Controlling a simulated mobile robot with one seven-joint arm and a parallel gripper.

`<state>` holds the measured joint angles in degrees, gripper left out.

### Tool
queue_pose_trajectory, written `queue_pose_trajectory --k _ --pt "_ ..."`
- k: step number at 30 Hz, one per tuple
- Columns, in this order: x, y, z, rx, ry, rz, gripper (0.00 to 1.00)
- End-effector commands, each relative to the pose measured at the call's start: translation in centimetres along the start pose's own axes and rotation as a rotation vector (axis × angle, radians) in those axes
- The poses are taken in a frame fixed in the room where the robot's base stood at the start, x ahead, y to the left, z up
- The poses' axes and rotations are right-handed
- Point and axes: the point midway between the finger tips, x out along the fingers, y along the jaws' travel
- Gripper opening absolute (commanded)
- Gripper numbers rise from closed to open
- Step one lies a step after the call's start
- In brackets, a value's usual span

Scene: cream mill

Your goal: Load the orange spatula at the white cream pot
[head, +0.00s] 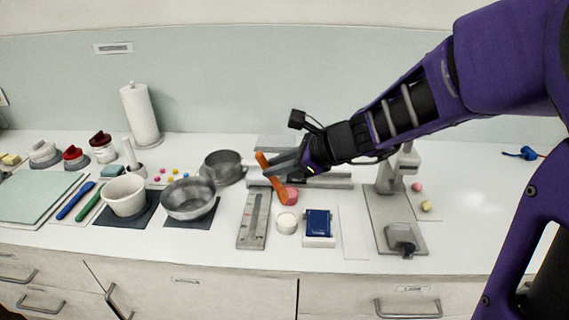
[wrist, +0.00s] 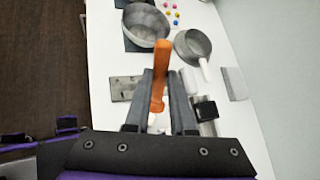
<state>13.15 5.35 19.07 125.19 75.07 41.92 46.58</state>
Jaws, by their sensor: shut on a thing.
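The orange spatula (head: 273,179) is held between the fingers of my gripper (head: 282,170), above the middle of the counter. It slants down to the right in the head view, and its lower end is near a small pot of pink stuff (head: 292,196). The small round white cream pot (head: 287,222) stands just in front of the pink one, below the spatula and apart from it as far as I can tell. In the wrist view the orange spatula (wrist: 160,72) lies between the two fingers of my gripper (wrist: 161,80). White bits show behind it, not clearly told apart.
A blue-topped scale (head: 318,223) stands right of the white pot, and a grey slotted plate (head: 253,220) stands left. Metal bowl (head: 188,199), pan (head: 222,167) and white mortar (head: 124,195) are further left. A grey stand (head: 392,220) is at right. The far right counter is mostly clear.

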Motion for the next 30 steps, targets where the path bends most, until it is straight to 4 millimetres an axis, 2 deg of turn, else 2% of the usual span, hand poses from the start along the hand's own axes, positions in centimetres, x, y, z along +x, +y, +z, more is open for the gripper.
queue_pose_trajectory --k 18,30 --pt "2.7 1.3 -3.4 0.000 0.000 0.000 0.00" --pt "2.8 1.3 -3.5 -0.001 0.001 0.000 0.00"
